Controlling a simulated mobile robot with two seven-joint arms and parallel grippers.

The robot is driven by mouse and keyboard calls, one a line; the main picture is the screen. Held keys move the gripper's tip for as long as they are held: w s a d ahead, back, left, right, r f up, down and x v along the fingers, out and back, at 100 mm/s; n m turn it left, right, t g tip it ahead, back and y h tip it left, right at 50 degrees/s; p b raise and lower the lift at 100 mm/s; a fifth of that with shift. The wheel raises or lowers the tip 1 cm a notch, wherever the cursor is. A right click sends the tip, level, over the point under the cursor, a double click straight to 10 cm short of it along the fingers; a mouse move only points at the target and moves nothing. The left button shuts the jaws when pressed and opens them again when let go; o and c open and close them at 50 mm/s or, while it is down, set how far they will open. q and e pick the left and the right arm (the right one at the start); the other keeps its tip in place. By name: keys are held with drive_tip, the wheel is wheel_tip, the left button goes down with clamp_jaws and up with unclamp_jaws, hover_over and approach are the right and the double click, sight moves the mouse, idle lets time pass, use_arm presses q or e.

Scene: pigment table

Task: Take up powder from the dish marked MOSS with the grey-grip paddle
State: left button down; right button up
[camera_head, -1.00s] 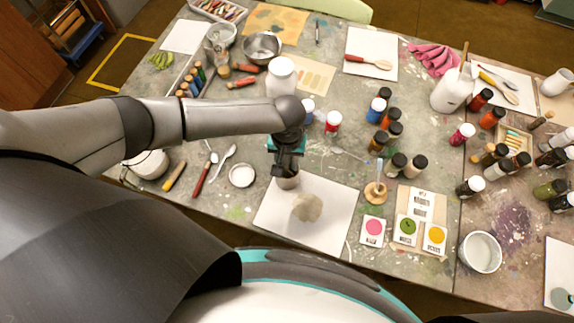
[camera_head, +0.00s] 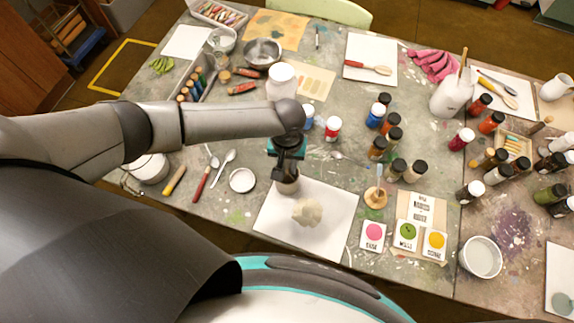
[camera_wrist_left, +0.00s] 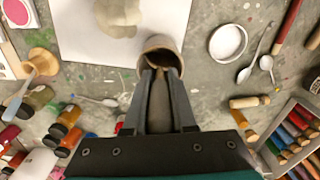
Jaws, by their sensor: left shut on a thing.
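The green dish (camera_head: 407,232) is the middle one of three small square dishes at the front right; its small lettering seems to read MOSS. A tool with a bluish-grey grip (camera_head: 379,170), perhaps the paddle, stands in a round wooden holder (camera_head: 375,199) behind the dishes. The holder also shows in the left wrist view (camera_wrist_left: 42,62). My left gripper (camera_head: 287,172) is left of these, pointing down, shut on a small beige cup (camera_head: 287,186), seemingly at its rim. The cup also shows between the fingertips in the left wrist view (camera_wrist_left: 160,45). My right gripper is not in view.
A pale lump (camera_head: 307,212) lies on a white sheet (camera_head: 330,235) beside the cup. A pink dish (camera_head: 373,233) and a yellow dish (camera_head: 434,241) flank the green one. Several paint bottles (camera_head: 388,133) stand behind the holder. A white bowl (camera_head: 481,257) is at the right.

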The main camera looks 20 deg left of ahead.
use_arm(q)
wheel_tip(320, 180, up, 19)
drive_tip(key=p, duration=0.3)
drive_tip(key=shift+r, duration=0.2)
drive_tip(key=c, duration=1.3)
unclamp_jaws()
clamp_jaws()
